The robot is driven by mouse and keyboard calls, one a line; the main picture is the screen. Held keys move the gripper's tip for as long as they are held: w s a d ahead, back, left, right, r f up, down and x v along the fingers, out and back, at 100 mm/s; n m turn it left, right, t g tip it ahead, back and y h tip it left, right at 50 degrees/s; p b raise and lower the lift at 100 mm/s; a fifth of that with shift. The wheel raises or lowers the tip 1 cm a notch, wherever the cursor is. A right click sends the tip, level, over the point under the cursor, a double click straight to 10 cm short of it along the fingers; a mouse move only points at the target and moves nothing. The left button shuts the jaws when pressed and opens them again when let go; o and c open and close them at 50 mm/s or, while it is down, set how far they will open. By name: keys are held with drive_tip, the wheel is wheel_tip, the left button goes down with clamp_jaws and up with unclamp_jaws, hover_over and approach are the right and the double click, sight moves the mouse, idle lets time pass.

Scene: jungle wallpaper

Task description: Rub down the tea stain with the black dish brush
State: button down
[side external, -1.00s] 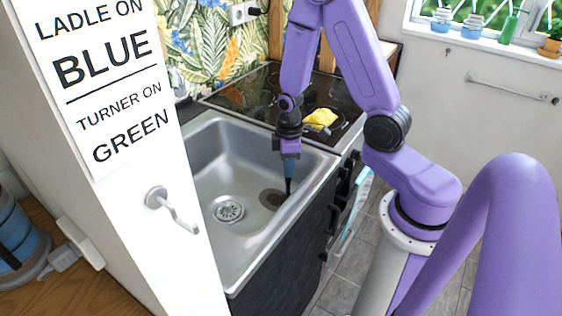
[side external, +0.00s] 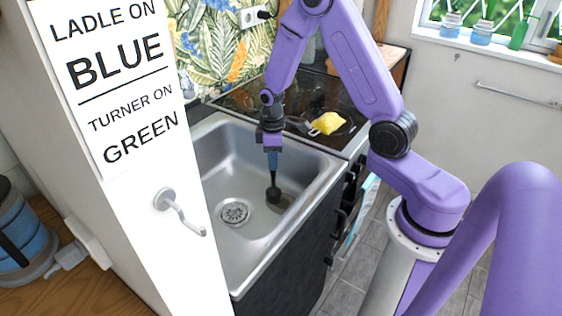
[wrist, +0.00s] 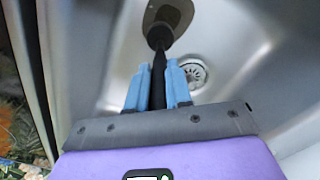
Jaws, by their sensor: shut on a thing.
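The tea stain (side external: 280,204) is a dark brown patch on the sink floor, right of the drain; it also shows at the top of the wrist view (wrist: 180,12). My gripper (side external: 272,158) points down into the sink, and its blue fingers (wrist: 157,72) are shut on the handle of the black dish brush (side external: 273,192). The brush hangs roughly upright, head down. Its round head (wrist: 159,37) is at the stain's left edge in the side view and covers part of it. I cannot tell whether the bristles touch the sink floor.
The steel sink (side external: 216,150) walls surround the brush. The drain (side external: 235,213) lies to its left. A yellow item (side external: 327,123) lies on the black hob (side external: 245,97) behind. A white panel with a sign (side external: 122,75) and hook (side external: 178,210) stands at left.

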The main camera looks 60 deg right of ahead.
wheel_tip(320, 180, up, 8)
drive_tip(key=w, duration=0.2)
drive_tip(key=shift+w, duration=0.3)
idle(0.5)
